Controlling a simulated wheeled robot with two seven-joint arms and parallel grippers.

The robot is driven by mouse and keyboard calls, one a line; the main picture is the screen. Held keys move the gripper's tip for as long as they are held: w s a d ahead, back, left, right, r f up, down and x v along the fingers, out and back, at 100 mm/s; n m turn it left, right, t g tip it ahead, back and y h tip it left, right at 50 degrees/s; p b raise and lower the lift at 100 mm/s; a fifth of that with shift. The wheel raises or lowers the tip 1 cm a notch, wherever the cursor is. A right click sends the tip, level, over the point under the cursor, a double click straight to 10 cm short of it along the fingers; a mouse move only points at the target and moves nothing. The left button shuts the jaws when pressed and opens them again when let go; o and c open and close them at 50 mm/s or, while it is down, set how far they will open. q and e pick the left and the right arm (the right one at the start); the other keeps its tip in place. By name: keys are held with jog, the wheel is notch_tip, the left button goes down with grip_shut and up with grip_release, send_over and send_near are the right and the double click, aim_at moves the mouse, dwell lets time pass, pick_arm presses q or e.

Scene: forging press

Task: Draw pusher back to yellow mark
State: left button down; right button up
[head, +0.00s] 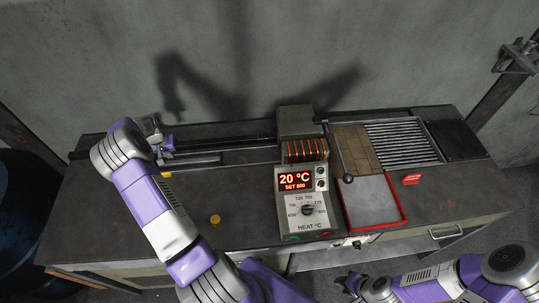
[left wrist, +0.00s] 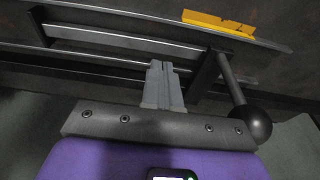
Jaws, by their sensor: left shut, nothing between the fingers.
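The pusher's dark handle rod (left wrist: 231,78) with a black ball knob (left wrist: 255,125) shows in the left wrist view, right of my left gripper (left wrist: 163,72). Its fingers are shut and empty, over the rail and apart from the rod. In the head view my left gripper (head: 157,138) is at the left end of the pusher's rail (head: 220,146); my arm hides part of that end. The yellow mark (left wrist: 217,24) lies beyond the rail, near the rod's far end; it also shows in the head view (head: 167,174). My right gripper (head: 352,283) hangs low at the bottom, its fingers unclear.
The heater box (head: 297,121) with glowing slots stands at the rail's right end, behind a control panel (head: 307,207) reading 20 °C. A red-rimmed tray (head: 404,209) is right of it. A small orange disc (head: 215,219) lies on the bench.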

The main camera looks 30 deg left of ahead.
pick_arm(q)
notch_tip(320, 180, up, 12)
jog(key=p, duration=0.5)
jog(key=shift+r+p, duration=0.2)
jog(key=shift+p, duration=0.2)
